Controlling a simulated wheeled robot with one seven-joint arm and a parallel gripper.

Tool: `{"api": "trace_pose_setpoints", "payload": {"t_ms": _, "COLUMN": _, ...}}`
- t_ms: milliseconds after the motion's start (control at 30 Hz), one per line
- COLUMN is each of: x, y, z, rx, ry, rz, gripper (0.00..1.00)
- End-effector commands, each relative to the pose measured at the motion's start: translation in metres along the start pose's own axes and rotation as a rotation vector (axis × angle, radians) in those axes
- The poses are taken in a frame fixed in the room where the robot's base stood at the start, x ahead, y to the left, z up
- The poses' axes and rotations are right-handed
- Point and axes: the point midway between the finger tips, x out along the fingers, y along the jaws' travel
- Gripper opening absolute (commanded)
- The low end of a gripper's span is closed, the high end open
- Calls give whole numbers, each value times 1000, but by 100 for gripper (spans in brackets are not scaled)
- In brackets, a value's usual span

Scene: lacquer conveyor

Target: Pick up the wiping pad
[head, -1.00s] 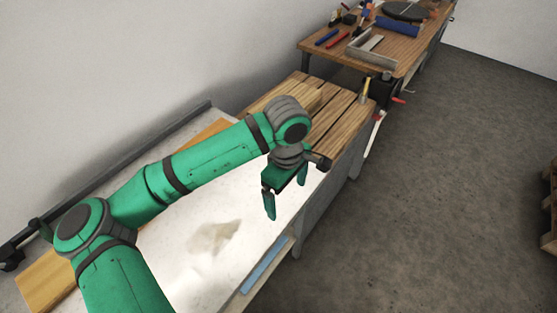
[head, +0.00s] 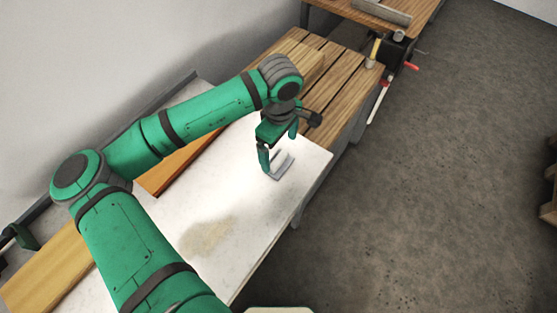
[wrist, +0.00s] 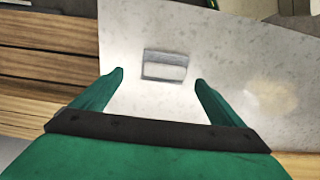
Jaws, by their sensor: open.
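The wiping pad, a small grey and white block, lies on the white board. It shows just beyond my gripper's fingers in the head view (head: 281,168) and between and ahead of the fingertips in the wrist view (wrist: 165,66). My gripper (head: 279,150) points down over the board, close to the pad, with one finger partly in front of it. In the wrist view my gripper (wrist: 159,78) has its two fingers spread wide with nothing between them. I cannot tell exactly how high the fingertips are above the board.
The white board (head: 290,190) carries a beige smudge (head: 207,237), also seen in the wrist view (wrist: 272,97). Wooden slats (head: 340,75) lie beyond the board. A wooden strip (head: 170,170) runs along its wall side. The board around the pad is clear.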

Motion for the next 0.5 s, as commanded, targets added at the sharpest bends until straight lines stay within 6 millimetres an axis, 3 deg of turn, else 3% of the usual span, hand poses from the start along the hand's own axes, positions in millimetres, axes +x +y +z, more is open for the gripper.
{"api": "trace_pose_setpoints", "payload": {"t_ms": 167, "x": 11, "y": -2, "z": 0, "rx": 0, "ry": 0, "rz": -2, "gripper": 92}}
{"api": "trace_pose_setpoints", "payload": {"t_ms": 500, "x": 52, "y": -2, "z": 6, "rx": 13, "ry": 0, "rz": 0, "gripper": 92}}
